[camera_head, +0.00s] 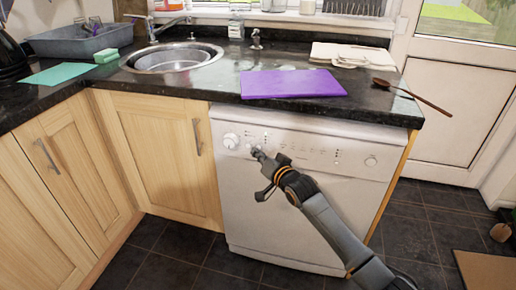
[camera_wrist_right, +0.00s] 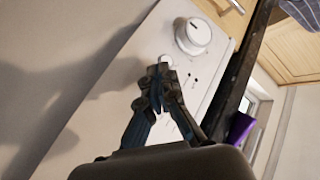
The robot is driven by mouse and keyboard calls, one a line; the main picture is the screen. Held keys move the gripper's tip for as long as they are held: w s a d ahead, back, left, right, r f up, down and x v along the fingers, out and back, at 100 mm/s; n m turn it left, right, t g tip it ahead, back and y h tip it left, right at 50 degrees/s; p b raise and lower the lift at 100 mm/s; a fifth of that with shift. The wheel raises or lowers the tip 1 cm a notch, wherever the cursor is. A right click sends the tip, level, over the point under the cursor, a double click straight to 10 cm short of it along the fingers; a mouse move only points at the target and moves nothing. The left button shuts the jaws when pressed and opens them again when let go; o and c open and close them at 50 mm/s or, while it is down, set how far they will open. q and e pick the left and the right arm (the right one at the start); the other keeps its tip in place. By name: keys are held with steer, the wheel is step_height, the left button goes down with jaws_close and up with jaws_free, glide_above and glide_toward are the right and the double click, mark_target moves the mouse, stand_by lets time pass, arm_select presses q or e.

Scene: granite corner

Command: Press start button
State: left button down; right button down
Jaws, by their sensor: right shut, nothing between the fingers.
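The white dishwasher (camera_head: 300,210) stands under the counter, with a control panel along its top edge. A large round knob (camera_head: 231,141) sits at the panel's left; it also shows in the wrist view (camera_wrist_right: 194,36). A small round white button (camera_wrist_right: 166,60) shows right at my fingertips in the wrist view. Another round control (camera_head: 371,161) is at the panel's right end. I cannot read which one is labelled start. My right gripper (camera_head: 257,153) is shut and empty, its tips at the panel just right of the knob. Whether they touch the button cannot be told. My left gripper is out of view.
The dark granite counter (camera_head: 215,87) overhangs the panel closely. On it lie a purple board (camera_head: 292,84), a wooden spoon (camera_head: 412,97) and a green sponge (camera_head: 106,56). A sink (camera_head: 172,58) is behind. Wooden cupboards (camera_head: 160,150) stand left; the tiled floor in front is clear.

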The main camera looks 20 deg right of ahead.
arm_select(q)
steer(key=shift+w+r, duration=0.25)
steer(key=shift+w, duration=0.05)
